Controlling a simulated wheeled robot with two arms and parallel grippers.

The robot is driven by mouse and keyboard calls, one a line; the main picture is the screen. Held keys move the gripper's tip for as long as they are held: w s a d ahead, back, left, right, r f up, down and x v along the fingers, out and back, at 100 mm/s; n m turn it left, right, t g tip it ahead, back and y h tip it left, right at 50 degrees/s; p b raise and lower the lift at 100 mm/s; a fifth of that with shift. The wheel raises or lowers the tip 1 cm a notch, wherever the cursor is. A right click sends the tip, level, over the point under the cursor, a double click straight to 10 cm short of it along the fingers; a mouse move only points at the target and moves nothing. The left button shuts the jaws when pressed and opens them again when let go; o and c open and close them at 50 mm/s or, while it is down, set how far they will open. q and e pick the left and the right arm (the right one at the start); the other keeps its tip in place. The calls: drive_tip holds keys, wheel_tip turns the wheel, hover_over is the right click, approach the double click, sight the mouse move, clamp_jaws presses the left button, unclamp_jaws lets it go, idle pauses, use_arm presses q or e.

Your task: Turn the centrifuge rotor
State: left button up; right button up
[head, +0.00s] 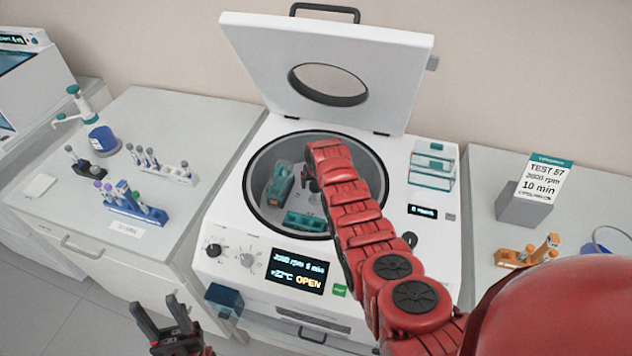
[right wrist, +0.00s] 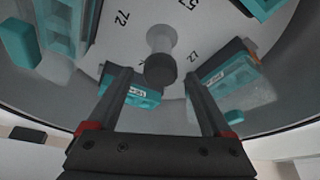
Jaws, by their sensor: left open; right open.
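The white centrifuge (head: 225,228) stands with its lid (head: 395,75) raised, and its display reads OPEN. Inside the round bowl is the rotor (right wrist: 105,40), a pale numbered disc with a central knob (right wrist: 160,68) and teal buckets (right wrist: 225,78) around it. In the head view teal buckets (head: 305,222) show at the left and front of the bowl; my right arm hides the rest. My right gripper (right wrist: 165,85) is open inside the bowl, with the knob beyond and between its fingers in the wrist view. My left gripper (head: 158,310) is open and empty, in front of the left bench.
The left bench (head: 180,115) holds tube racks (head: 135,208) and a blue-based dispenser bottle (head: 103,140). Teal trays (head: 432,165) sit on the centrifuge's right side. The right bench holds a sign (head: 540,178) and an orange rack (head: 528,255).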

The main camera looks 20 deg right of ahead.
clamp_jaws()
idle(0.4)
